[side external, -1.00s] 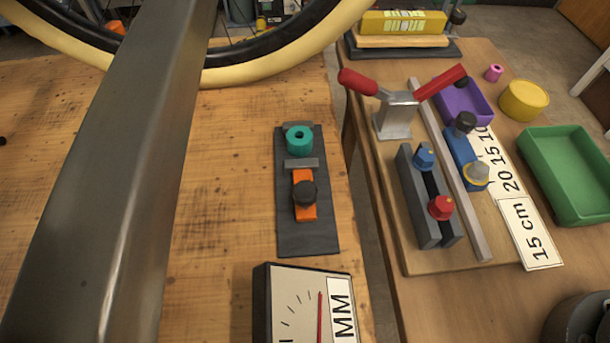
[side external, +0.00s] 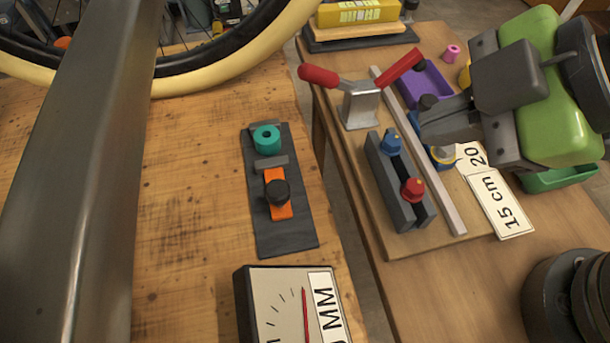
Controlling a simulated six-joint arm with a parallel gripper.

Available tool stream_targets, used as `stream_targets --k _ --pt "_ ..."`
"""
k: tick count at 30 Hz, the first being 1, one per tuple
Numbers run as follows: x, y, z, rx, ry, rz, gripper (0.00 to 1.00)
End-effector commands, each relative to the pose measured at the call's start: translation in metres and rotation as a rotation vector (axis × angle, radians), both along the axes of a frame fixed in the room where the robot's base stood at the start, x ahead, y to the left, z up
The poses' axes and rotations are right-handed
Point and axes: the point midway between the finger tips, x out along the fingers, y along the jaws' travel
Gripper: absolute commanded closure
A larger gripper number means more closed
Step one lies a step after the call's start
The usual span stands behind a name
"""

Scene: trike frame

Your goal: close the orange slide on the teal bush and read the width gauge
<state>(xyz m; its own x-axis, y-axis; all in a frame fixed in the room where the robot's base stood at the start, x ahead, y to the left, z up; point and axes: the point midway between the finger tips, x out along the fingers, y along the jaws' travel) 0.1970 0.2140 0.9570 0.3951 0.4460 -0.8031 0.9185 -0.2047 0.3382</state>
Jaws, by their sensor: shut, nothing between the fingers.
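The teal bush (side external: 266,139) stands at the far end of a dark plate (side external: 285,237) on the left bench. The orange slide (side external: 282,209) with its black knob lies on the same plate, behind a grey crossbar (side external: 271,162). The crossbar is close to the bush; I cannot tell if they touch. The width gauge (side external: 275,300) is partly cut off below, its red needle near the right end of the visible marks, by an "MM" label. My gripper (side external: 425,120) is shut and empty at the right, over the blue slider on the board, well away from the orange slide.
The right bench holds a board with a red-handled clamp (side external: 360,104), a grey channel (side external: 392,187) with blue and red knobs, a purple tray (side external: 424,84) and a "15 cm" label (side external: 497,203). A grey post and a wheel fill the left bench's left and back.

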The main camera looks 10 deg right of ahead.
Motion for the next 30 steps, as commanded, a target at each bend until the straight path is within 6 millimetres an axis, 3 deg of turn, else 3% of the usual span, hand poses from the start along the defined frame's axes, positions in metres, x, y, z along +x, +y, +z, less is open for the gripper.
stream_targets --k 3,10,17,30 --pt "-0.025 0.031 -0.028 -0.043 -0.048 0.248 1.00" --pt "-0.045 0.052 -0.047 -0.057 -0.094 0.428 1.00" --pt "-0.039 0.064 -0.067 -0.058 -0.094 0.428 1.00" --pt "-0.016 0.107 -0.128 -0.054 -0.094 0.422 1.00"
